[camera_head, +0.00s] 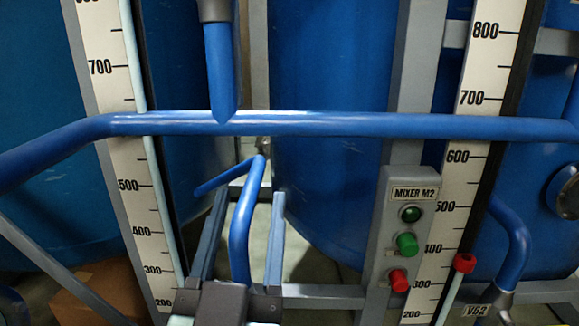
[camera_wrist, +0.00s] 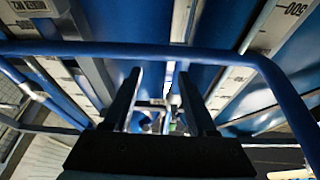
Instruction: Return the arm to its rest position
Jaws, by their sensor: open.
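My gripper (camera_head: 250,193) is at the lower middle of the head view, its two fingers wide apart and pointing away from the camera. A bent blue pipe (camera_head: 241,235) shows in the gap between the fingers; I cannot tell its depth relative to them. In the wrist view my gripper (camera_wrist: 160,75) is open, with dark fingers and nothing held between them. A horizontal blue rail (camera_head: 330,124) crosses above the fingertips in the head view. A blue rail (camera_wrist: 160,50) also crosses just above the fingertips in the wrist view.
Large blue tanks (camera_head: 325,60) stand behind the rail, with white level scales (camera_head: 125,150). The Mixer M2 panel (camera_head: 409,195) with green (camera_head: 407,243) and red (camera_head: 398,280) buttons is right of my gripper. A red-capped rod (camera_head: 464,263) and a blue pipe (camera_head: 515,245) are farther right.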

